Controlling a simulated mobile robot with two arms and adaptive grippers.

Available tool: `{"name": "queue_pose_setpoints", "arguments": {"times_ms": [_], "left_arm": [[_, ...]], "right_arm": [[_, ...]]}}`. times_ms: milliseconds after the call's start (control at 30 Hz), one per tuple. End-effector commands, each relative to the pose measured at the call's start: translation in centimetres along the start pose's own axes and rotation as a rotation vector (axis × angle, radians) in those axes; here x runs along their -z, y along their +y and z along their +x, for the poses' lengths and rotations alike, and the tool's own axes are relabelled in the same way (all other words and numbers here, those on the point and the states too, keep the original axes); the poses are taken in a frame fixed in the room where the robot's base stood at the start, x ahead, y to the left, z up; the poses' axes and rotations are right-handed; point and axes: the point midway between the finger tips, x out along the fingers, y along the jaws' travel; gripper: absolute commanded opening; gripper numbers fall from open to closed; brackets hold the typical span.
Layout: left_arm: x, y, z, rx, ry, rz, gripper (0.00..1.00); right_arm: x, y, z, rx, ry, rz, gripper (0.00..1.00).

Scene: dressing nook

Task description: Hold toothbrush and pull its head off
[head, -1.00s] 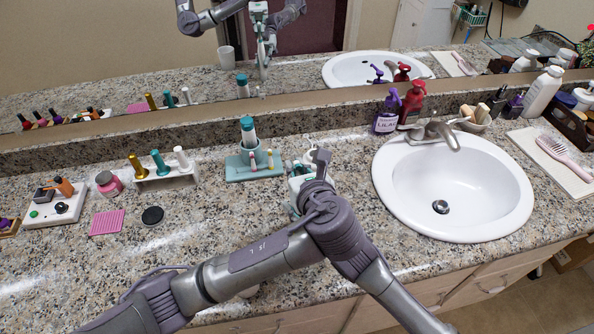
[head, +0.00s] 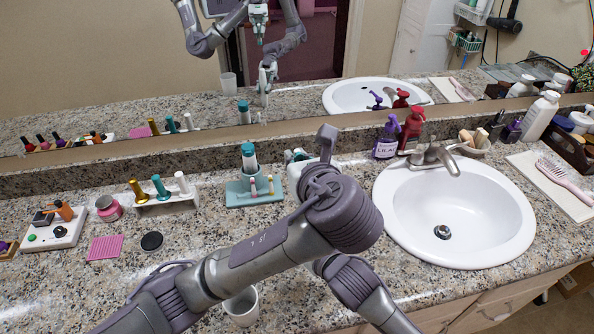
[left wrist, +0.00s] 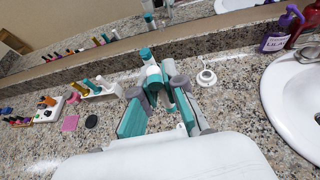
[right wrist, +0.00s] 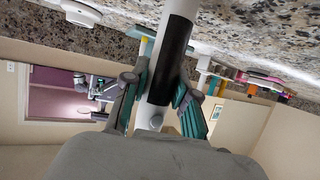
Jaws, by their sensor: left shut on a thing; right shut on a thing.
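The toothbrush (right wrist: 178,38) has a white handle with a long black strip. It shows in the right wrist view, between the fingers of my right gripper (right wrist: 157,92), which is shut on it. The far end of the handle runs out of that picture. My left gripper (left wrist: 160,92) is shut in the left wrist view, with its teal-padded fingers over the counter. What lies between them is mostly hidden; it appears to be part of the toothbrush. In the head view my left arm covers most of the left gripper, and I cannot make out the right one or the toothbrush head.
A teal holder (head: 268,197) with a bottle and small brushes stands behind the left arm. A white round stand (left wrist: 206,77) is to its right. The sink (head: 480,205) is at right, a white cup (head: 241,308) at the front. Nail things fill the left counter.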

Motion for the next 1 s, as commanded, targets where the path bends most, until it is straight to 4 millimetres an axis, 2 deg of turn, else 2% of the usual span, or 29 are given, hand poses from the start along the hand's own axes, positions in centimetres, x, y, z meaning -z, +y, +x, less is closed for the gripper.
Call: {"name": "queue_pose_setpoints", "arguments": {"times_ms": [367,1000], "left_arm": [[-0.3,0.0,-0.1,0.0,-0.001,-0.001,0.0],[-2.6,0.0,-1.1,0.001,0.0,-0.002,0.0]], "right_arm": [[0.0,0.0,0.0,0.0,0.0,0.0,0.0],[0.0,0.0,0.0,0.0,0.0,0.0,0.0]]}}
